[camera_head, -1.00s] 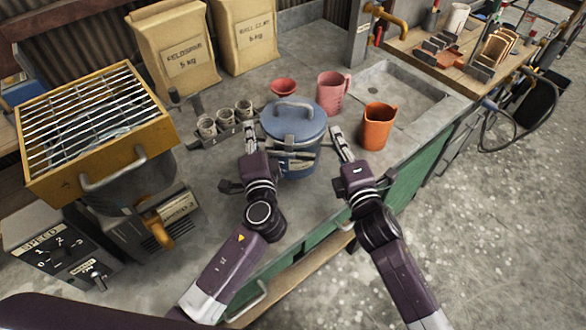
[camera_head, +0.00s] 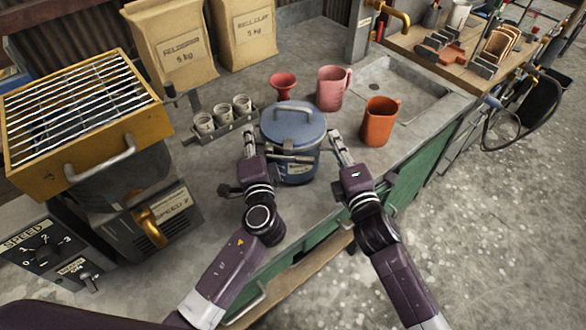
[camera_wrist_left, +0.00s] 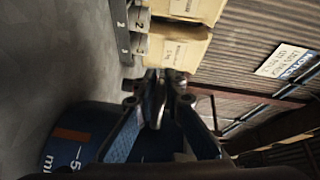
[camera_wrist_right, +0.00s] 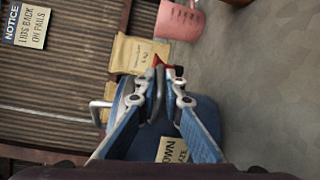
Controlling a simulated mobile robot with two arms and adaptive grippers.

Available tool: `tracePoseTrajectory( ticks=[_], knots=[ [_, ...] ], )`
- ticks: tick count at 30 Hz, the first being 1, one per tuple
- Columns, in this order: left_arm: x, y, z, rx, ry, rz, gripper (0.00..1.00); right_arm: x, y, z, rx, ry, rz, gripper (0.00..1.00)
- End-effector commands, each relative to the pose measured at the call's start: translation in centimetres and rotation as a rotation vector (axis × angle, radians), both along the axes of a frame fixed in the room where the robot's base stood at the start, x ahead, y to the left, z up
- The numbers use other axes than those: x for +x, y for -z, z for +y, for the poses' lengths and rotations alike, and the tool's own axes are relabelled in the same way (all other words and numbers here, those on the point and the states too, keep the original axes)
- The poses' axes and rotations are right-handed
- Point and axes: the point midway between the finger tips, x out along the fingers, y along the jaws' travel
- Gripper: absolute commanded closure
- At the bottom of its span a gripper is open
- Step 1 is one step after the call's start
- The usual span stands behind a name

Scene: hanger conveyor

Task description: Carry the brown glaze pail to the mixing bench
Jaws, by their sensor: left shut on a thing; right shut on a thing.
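The glaze pail (camera_head: 287,122) is blue with a blue lid and an arched lid handle. It is upright over the grey counter, near its front edge; I cannot tell if its base touches. In the right wrist view its body (camera_wrist_right: 205,112) bears a pale label (camera_wrist_right: 172,150), partly hidden, reading "OWN" and "AZE". My left gripper (camera_head: 250,142) is shut on the pail's left side and my right gripper (camera_head: 337,142) on its right side. Each wrist view shows fingers closed around a thin metal part beside the pail. Its lower front is partly hidden.
A pink jug (camera_head: 333,88), an orange jug (camera_head: 379,122) and a red funnel (camera_head: 284,84) stand close behind and right. A rack of cups (camera_head: 223,130) is left. A yellow-topped sieve machine (camera_head: 110,150) fills the left. A sink (camera_head: 405,88) and wooden bench (camera_head: 462,62) are at right.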

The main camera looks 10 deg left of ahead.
Motion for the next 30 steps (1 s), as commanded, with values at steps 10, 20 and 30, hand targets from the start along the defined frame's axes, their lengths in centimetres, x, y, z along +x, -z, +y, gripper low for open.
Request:
tracePoseTrajectory(
  ticks=[10,20,30],
  knots=[
    [0.0,1.1,-0.3,-0.006,0.006,-0.003,0.82,-0.1,1.2,0.2,-0.003,-0.005,-0.001,0.83],
    [0.0,1.2,-0.1,-0.002,0.002,-0.001,0.73,0.0,1.2,0.1,-0.001,-0.001,0.000,0.74],
    [-4.3,1.0,-1.5,-0.004,0.003,0.002,0.73,0.0,1.2,0.0,-0.001,-0.001,0.000,0.74]
  ],
)
